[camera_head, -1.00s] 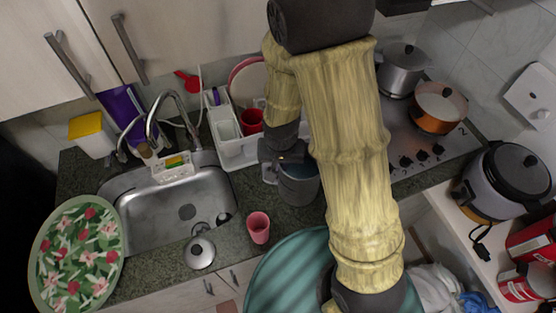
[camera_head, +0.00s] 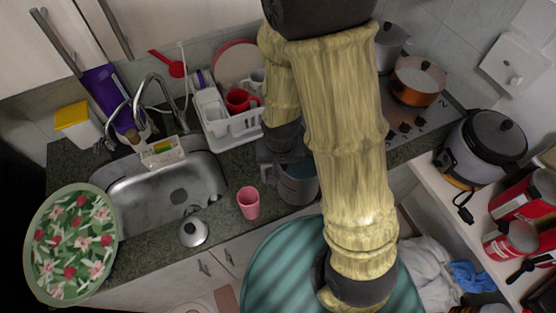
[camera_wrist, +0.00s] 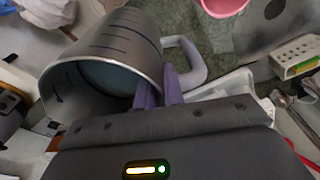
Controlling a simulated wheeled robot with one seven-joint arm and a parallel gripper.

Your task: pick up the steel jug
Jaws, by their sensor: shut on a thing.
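The steel jug (camera_head: 298,184) is a grey metal cylinder with a side handle. In the head view it is beside my arm, right of the pink cup, and partly hidden by the arm. In the wrist view the jug (camera_wrist: 105,60) shows its open mouth and marked lines on its wall, with its handle (camera_wrist: 190,62) to the right. My gripper (camera_wrist: 160,88) is shut on the jug, its fingers at the rim and wall beside the handle. In the head view the fingers are mostly hidden. I cannot tell whether the jug is clear of the counter.
A pink cup (camera_head: 248,203) stands on the counter just left of the jug. The sink (camera_head: 165,192) lies further left, with a pot lid (camera_head: 193,231) at its front. A white dish rack (camera_head: 232,128) with a red mug is behind. An orange pot (camera_head: 417,82) sits on the hob.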

